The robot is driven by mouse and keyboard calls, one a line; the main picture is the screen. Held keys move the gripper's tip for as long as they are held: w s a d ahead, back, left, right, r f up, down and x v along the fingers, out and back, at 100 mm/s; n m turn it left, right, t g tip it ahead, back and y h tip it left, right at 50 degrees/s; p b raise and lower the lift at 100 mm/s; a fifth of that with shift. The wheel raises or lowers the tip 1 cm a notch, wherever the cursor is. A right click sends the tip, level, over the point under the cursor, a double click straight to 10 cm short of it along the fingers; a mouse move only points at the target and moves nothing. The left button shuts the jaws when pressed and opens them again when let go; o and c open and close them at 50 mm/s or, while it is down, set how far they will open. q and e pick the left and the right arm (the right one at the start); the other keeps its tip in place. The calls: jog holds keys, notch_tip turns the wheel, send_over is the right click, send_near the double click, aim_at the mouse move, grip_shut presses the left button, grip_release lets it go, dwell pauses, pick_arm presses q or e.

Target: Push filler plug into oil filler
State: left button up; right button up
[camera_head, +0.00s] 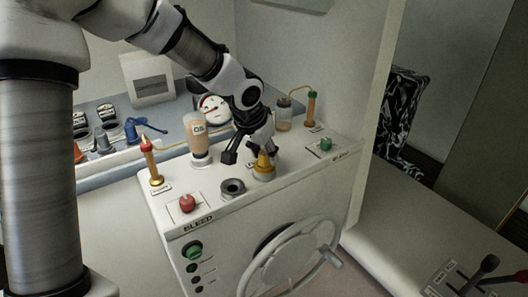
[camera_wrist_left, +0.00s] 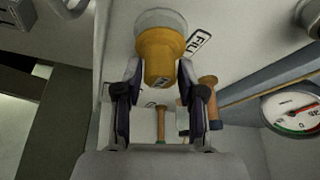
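The yellow filler plug (camera_head: 263,166) stands upright on the top of the white console, beside a dark round ring with an open hole (camera_head: 232,187). In the left wrist view the plug (camera_wrist_left: 158,55) lies between my left fingers, with a pale grey round base behind it and a label starting "FILL" beside it. My left gripper (camera_head: 248,151) is open above and around the plug; in the head view one fingertip stands clear to its left. Whether the other finger touches the plug is unclear. My right gripper is not in view.
A red knob (camera_head: 187,203) and a green knob (camera_head: 325,145) flank the ring and plug. A labelled bottle (camera_head: 197,138) and a red-tipped yellow post (camera_head: 151,161) stand behind. A large handwheel (camera_head: 287,262) is on the front face. A gauge (camera_head: 214,108) is further back.

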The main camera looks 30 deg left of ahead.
pick_arm(q)
jog(key=shift+r, duration=0.1)
jog(key=v, duration=0.7)
jog(key=shift+s+r, duration=0.1)
dwell(0.4)
